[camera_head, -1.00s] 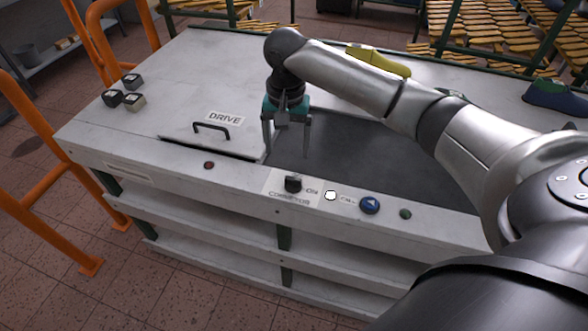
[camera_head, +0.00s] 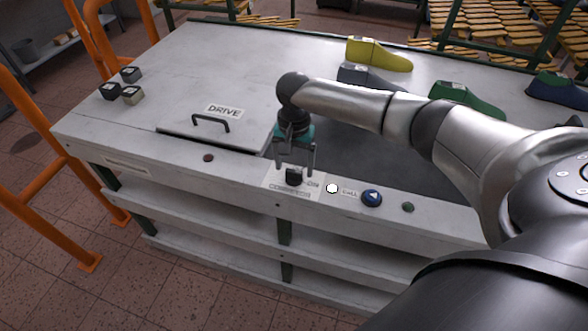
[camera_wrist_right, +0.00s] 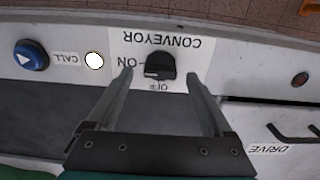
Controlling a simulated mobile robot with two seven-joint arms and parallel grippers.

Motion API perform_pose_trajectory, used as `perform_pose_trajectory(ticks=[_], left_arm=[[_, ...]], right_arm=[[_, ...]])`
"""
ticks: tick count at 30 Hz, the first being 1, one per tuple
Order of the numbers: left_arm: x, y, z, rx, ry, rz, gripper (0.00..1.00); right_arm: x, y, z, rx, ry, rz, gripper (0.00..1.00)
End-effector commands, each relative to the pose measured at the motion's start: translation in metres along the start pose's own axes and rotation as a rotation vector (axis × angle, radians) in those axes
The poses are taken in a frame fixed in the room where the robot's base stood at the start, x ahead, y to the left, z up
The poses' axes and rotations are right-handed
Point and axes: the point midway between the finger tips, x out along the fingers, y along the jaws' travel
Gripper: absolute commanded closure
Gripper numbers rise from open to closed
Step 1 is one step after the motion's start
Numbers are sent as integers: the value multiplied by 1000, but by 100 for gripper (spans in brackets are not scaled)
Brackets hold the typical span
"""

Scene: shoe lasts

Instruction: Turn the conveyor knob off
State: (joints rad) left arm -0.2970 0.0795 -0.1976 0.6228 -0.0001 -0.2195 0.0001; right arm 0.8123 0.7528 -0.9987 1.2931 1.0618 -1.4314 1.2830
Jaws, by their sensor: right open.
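The conveyor knob (camera_head: 293,176) is a black rotary knob on a white label plate on the front rail of the table. In the right wrist view the knob (camera_wrist_right: 160,66) sits between the words ON and OFF, with CONVEYOR above; the picture shows the label upside down. A light mark on the knob lies along its OFF-side edge; I cannot tell for sure which word it points at. My right gripper (camera_head: 295,170) is open, with its fingers on either side of the knob. It also shows in the right wrist view (camera_wrist_right: 160,88). The left gripper is not in view.
A white lamp (camera_head: 332,188), a blue call button (camera_head: 371,198) and a green button (camera_head: 408,207) lie right of the knob. A red button (camera_head: 208,157) and the DRIVE lid with its handle (camera_head: 211,122) are left. Coloured shoe lasts (camera_head: 380,54) stand behind my arm.

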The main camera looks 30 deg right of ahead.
Motion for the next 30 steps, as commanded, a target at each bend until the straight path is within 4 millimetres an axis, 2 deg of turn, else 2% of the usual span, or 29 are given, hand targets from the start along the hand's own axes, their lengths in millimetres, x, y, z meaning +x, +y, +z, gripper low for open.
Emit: perform_pose_trajectory(ticks=[4, 14, 30], left_arm=[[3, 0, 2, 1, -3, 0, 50], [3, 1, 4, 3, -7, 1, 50], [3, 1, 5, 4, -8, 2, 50]], right_arm=[[13, 0, 0, -1, 0, 0, 15], [16, 0, 0, -1, 0, 0, 15], [15, 0, 0, 0, 0, 0, 76]])
